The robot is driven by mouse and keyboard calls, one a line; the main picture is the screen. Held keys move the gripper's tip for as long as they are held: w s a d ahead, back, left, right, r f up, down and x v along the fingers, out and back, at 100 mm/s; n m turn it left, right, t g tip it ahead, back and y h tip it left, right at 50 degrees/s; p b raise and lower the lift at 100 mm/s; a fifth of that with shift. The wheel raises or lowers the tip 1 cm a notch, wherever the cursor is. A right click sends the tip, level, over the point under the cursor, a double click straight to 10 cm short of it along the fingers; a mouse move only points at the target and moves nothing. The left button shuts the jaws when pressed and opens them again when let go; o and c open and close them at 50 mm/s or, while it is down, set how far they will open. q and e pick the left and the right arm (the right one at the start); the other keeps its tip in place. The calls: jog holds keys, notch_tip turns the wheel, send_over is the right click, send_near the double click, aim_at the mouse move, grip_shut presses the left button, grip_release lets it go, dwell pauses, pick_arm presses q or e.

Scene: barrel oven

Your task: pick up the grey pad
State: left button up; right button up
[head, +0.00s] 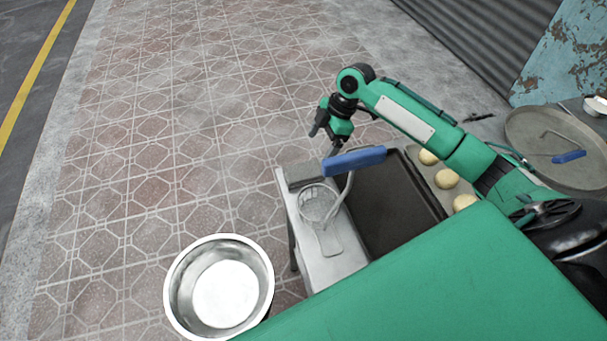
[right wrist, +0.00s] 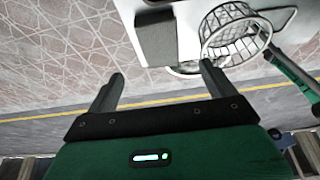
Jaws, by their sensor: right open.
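The grey pad (head: 305,174) is a flat-sided block on the far left corner of the pale table, beside a wire skimmer. It also shows in the right wrist view (right wrist: 155,38), dark grey at the table edge, beyond the fingertips. My right gripper (head: 327,142) is above and to the right of the pad in the head view. Its two fingers (right wrist: 162,72) are spread, with nothing between them, and apart from the pad. My left gripper is not in view.
The wire skimmer (head: 318,205) lies right next to the pad. A blue handle (head: 355,161) rises over the table near my gripper. A dark tray (head: 388,205) and dough balls (head: 446,179) are to the right. A metal bowl (head: 185,285) is at the lower left.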

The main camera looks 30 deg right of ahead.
send_over(305, 170)
jog(key=d, duration=0.2)
jog(key=f, duration=0.4)
jog(key=shift+s+d+f, duration=0.15)
jog(key=shift+s+f, duration=0.15)
jog(key=shift+s, duration=0.05)
jog(key=p+x, duration=0.2)
jog(key=x, duration=0.2)
jog(key=shift+a+f, duration=0.2)
jog(key=shift+f, duration=0.15)
jog(key=shift+w+a+f, duration=0.1)
jog(key=shift+f, duration=0.2)
jog(key=c, duration=1.1)
